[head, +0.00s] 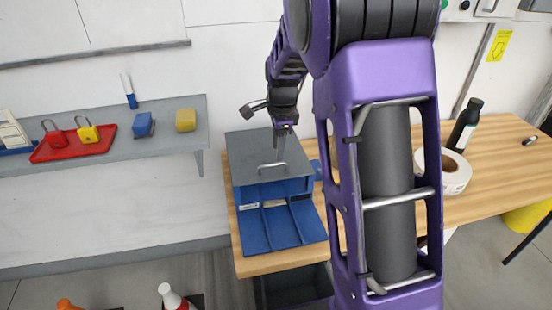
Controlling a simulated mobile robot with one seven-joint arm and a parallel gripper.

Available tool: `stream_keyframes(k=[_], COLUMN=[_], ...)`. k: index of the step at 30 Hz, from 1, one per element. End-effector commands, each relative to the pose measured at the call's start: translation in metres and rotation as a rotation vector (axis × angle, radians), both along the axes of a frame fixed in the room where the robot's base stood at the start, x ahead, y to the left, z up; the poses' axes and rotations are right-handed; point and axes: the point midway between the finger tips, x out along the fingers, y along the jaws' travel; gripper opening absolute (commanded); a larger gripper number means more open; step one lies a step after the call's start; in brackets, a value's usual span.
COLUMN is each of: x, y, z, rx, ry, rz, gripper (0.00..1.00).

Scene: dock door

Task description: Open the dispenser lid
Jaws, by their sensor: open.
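The dispenser is a blue box (272,188) with compartments at its front, standing on the left end of a wooden bench. Its grey lid (241,152) lies flat over the rear part and looks closed. A pale bar handle (272,167) is on the lid near its front edge. My gripper (282,135) is over the lid, behind the handle and close to it. It is open and pointing down. I cannot tell whether it touches the handle or lid. My purple arm hides part of the bench to the right of the dispenser.
A grey wall shelf (100,175) at left holds a red tray (75,143) with padlocks, a blue block (143,126) and a yellow block (185,120). A tape roll (455,172) and a black bottle (466,125) stand on the bench (490,192) at right. Bottles show at the bottom left.

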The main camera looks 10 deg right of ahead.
Motion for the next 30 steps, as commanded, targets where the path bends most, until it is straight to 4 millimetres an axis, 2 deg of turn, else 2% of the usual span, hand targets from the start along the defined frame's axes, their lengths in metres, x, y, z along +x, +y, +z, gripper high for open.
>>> stream_keyframes(k=[1, 3, 9, 20, 23, 27, 30], x=[0.001, 0.004, 0.009, 0.010, 0.010, 0.010, 0.010], y=[-0.001, -0.001, 0.000, 0.000, 0.000, 0.000, 0.000], z=[-0.013, -0.024, -0.045, -0.050, -0.050, -0.050, -0.050], rx=[0.000, 0.000, 0.001, 0.000, 0.000, 0.000, 0.000], ry=[0.004, 0.003, 0.001, -0.001, -0.001, -0.001, -0.001], rz=[-0.001, -0.002, 0.000, 0.000, 0.000, 0.000, 0.000], gripper=[0.42, 0.42, 0.42, 0.42, 0.28, 0.03, 0.00])
